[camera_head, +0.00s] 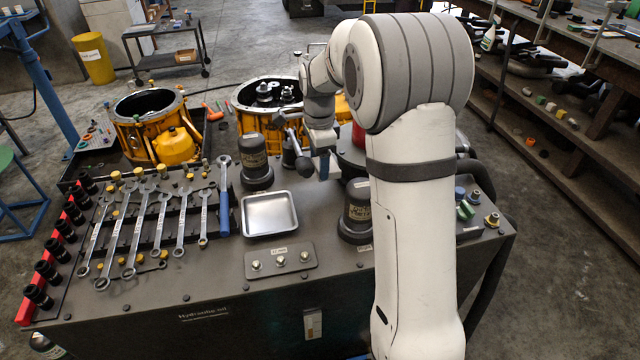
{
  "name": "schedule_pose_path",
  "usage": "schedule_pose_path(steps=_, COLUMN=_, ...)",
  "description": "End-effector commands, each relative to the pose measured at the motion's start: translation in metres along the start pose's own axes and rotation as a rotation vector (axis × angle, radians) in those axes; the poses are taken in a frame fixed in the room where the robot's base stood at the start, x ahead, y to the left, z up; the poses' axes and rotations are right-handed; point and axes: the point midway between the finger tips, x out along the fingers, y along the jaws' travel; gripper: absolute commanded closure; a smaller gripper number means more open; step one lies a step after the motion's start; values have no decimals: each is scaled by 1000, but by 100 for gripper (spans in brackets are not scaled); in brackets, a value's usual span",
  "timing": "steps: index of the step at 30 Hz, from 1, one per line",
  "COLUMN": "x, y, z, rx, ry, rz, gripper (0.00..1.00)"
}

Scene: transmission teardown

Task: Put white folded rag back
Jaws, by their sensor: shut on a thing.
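My gripper (322,160) is at the end of my arm, pointing down over the back of the dark hydraulic cart, just right of a dark lever-like part (303,163). It is small and partly hidden by my wrist. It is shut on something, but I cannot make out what. I cannot see a white folded rag anywhere in this view; my arm hides part of the cart's right side.
The cart top (205,275) carries several wrenches (132,235), a red socket rail (45,265), an empty metal tray (270,214) and dark cylinders (254,160). Yellow housings (160,140) stand behind. A cluttered shelf (560,110) is at right.

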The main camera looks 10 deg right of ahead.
Motion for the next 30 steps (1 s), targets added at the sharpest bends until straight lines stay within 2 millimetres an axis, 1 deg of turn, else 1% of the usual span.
schedule_pose_path(steps=1, x=12, y=0, z=0, rx=0, ry=0, rz=4, gripper=55)
schedule_pose_path(steps=3, x=23, y=0, z=0, rx=0, ry=0, rz=2, gripper=55)
schedule_pose_path(steps=8, x=37, y=0, z=0, rx=1, ry=0, rz=1, gripper=55)
schedule_pose_path(steps=15, x=69, y=0, z=-1, rx=1, ry=0, rz=3, gripper=55)
schedule_pose_path(steps=18, x=76, y=0, z=-1, rx=1, ry=0, rz=0, gripper=55)
schedule_pose_path(steps=24, x=78, y=0, z=-1, rx=2, ry=0, rz=0, gripper=55)
schedule_pose_path(steps=25, x=78, y=0, z=-1, rx=2, ry=0, rz=1, gripper=35)
schedule_pose_path(steps=30, x=78, y=0, z=-1, rx=2, ry=0, rz=0, gripper=21)
